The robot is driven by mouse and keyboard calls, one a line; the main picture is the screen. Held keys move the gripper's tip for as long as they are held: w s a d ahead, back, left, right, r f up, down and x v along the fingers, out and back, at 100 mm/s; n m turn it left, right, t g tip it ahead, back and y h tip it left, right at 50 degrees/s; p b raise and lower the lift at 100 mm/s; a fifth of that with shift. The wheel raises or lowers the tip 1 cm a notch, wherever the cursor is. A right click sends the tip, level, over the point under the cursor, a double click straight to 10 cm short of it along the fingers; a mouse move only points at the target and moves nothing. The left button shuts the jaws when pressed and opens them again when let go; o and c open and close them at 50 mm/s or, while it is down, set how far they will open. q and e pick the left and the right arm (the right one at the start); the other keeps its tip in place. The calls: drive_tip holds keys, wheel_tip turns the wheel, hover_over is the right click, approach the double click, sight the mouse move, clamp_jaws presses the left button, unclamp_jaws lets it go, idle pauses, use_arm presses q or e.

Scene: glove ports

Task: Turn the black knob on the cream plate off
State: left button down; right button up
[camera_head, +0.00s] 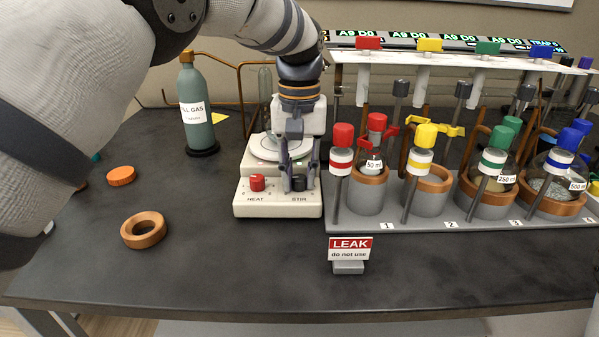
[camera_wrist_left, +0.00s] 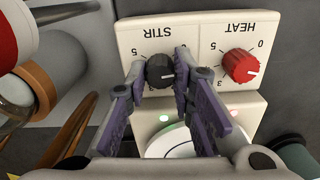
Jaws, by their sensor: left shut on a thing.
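The cream plate (camera_head: 280,205) is the front of a hot plate stirrer, marked HEAT and STIR. The black knob (camera_head: 299,184) sits on its right, above STIR; in the left wrist view the black knob (camera_wrist_left: 160,71) shows a light pointer mark. A red knob (camera_head: 257,183) sits above HEAT; it also shows in the left wrist view (camera_wrist_left: 241,66). My left gripper (camera_head: 299,182) points down over the black knob. In the left wrist view its fingers (camera_wrist_left: 160,70) are on both sides of the knob, shut on it. My right gripper is not in view.
A rack (camera_head: 400,215) with several flasks and coloured caps stands close on the right. A LEAK sign (camera_head: 349,250) stands in front. A green gas bottle (camera_head: 192,110), a wooden ring (camera_head: 143,230) and an orange cap (camera_head: 121,176) are on the left. The front table is mostly clear.

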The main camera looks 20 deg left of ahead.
sight(299, 177)
use_arm(q)
drive_tip(key=n, duration=0.5)
drive_tip(key=shift+n, duration=0.4)
idle(0.4)
drive_tip(key=c, duration=1.7)
unclamp_jaws()
drive_tip(key=shift+o, duration=0.2)
wheel_tip(299, 177, up, 12)
